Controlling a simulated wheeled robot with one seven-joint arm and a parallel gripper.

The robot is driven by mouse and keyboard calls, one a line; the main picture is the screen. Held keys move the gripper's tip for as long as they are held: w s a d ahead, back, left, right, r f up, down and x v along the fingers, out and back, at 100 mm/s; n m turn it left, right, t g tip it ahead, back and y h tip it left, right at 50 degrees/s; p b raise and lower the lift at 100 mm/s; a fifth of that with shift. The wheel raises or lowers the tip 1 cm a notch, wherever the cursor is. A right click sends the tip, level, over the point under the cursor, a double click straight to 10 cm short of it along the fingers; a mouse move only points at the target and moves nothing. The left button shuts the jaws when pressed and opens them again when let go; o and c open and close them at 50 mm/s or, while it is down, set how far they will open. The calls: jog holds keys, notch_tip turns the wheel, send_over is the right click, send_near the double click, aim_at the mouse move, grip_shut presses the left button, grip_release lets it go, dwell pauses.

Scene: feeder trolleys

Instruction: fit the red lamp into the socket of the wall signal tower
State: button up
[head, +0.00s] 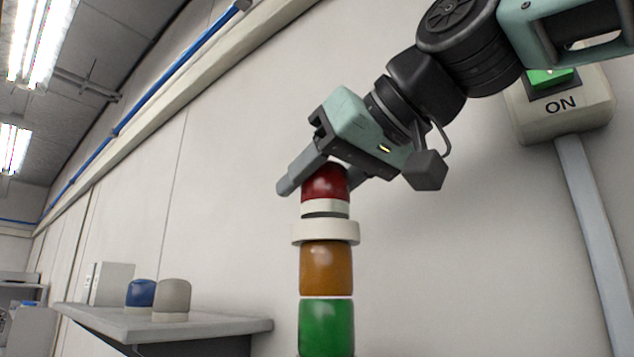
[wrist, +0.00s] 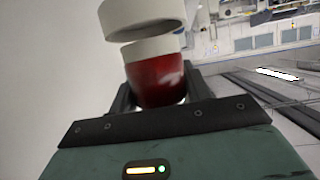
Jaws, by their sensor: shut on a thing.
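The red lamp (head: 325,184), with a white collar at its lower end, is held between the fingers of my gripper (head: 322,186). It hangs just above the wall signal tower, whose amber (head: 326,268) and green (head: 326,328) sections are stacked below. The tower's white socket ring (head: 326,233) sits on the amber section. A narrow dark gap shows between collar and ring. In the wrist view the red lamp (wrist: 158,78) is between the fingers, and the socket ring (wrist: 142,18) lies beyond its collar, apart and offset to the left. The ring's inside is mostly hidden.
A grey shelf (head: 160,325) at the lower left bears a blue lamp (head: 141,293), a grey lamp (head: 172,299) and a white box (head: 112,284). The wall around the tower is clear.

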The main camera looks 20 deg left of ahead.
jog(key=shift+f+b, duration=1.05)
jog(key=o, duration=1.1)
jog(key=shift+c, duration=0.2)
